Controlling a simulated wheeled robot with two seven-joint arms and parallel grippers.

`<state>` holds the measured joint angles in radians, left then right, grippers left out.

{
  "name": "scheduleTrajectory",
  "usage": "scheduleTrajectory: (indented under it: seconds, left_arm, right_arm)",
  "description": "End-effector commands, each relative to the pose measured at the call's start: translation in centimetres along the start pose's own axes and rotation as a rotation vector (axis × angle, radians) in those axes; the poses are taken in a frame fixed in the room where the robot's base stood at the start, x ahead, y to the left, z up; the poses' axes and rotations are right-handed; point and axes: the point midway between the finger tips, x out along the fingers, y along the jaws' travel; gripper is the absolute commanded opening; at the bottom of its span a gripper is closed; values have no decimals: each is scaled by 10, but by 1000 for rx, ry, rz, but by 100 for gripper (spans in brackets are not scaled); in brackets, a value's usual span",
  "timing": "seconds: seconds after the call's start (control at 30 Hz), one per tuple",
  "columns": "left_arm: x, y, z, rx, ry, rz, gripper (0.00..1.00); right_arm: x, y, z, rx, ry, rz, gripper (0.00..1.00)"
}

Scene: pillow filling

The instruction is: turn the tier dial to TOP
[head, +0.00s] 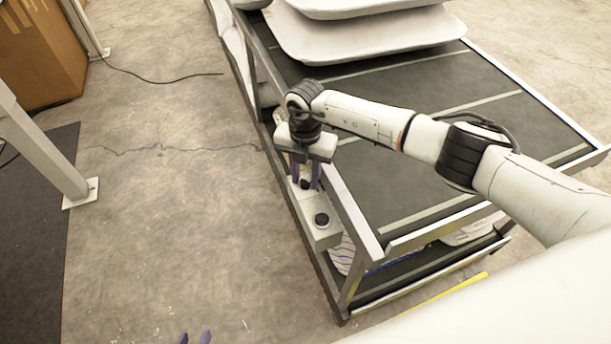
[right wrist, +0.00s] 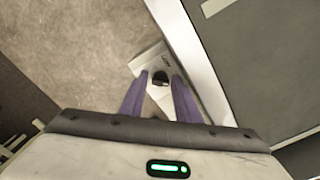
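A grey control box (head: 318,238) is fixed along the near side rail of the rack, with dark round knobs on its top face. One dark knob (head: 321,218) is uncovered. Another dark knob (head: 305,184) lies by the purple fingertips of my right gripper (head: 305,186), which points down over the box. In the right wrist view this knob (right wrist: 160,78) shows between the two fingertips (right wrist: 160,76), with a gap on each side. Small lettering beside it is too small to read.
The rack (head: 440,85) has dark shelves and light metal rails. White pillows (head: 365,35) lie at its far end, and striped fabric (head: 347,258) shows on the lower tier. A cardboard box (head: 40,50) and a metal post (head: 45,150) stand left. The floor between is open.

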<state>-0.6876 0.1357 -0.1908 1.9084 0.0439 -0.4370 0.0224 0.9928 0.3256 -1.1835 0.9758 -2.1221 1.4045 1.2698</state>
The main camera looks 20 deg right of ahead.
Motion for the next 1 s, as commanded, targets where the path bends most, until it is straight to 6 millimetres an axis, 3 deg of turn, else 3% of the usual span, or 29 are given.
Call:
scheduleTrajectory:
  seconds: [0.33, 0.8, 1.0]
  left_arm:
    - [0, 0, -1, 0, 1, 0, 31]
    - [1, 0, 0, 1, 4, 0, 31]
    - [2, 0, 0, 1, 4, 0, 31]
  right_arm:
    - [-5, 0, 0, -3, 1, -1, 29]
    - [-86, 0, 1, 0, -1, 1, 29]
    - [-102, 0, 0, -1, 1, -1, 29]
